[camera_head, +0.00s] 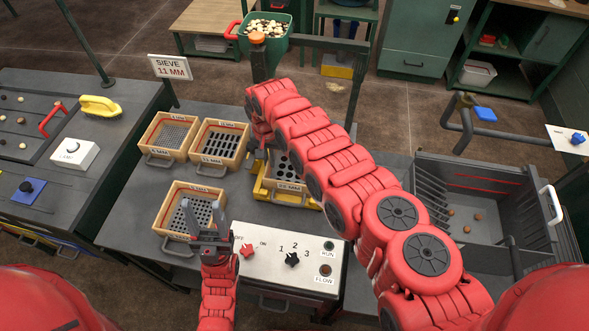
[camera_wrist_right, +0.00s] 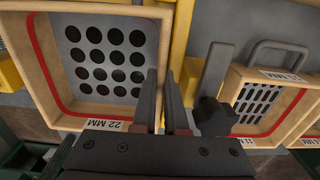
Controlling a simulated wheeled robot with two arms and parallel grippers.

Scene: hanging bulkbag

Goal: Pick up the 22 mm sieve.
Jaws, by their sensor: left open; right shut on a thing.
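The 22 mm sieve (camera_head: 289,188), a wooden frame with a plate of large round holes, sits in a yellow holder (camera_head: 260,188) on the grey bench. In the head view my right arm partly hides it. It is large in the right wrist view (camera_wrist_right: 75,105), with its 22 MM label readable. My right gripper (camera_wrist_right: 163,75) is shut on the sieve's side wall, a finger on either side. In the head view its fingers are mostly hidden behind the arm. My left gripper (camera_head: 208,218) is open and empty, above a front sieve (camera_head: 172,207) with round holes.
An 11 mm slotted sieve (camera_head: 219,146) and a finer sieve (camera_head: 170,136) stand left of the holder. A control panel (camera_head: 285,258) lies in front. A dark lever (camera_wrist_right: 212,75) stands close beside my right fingers. A grey bin (camera_head: 475,205) is to the right.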

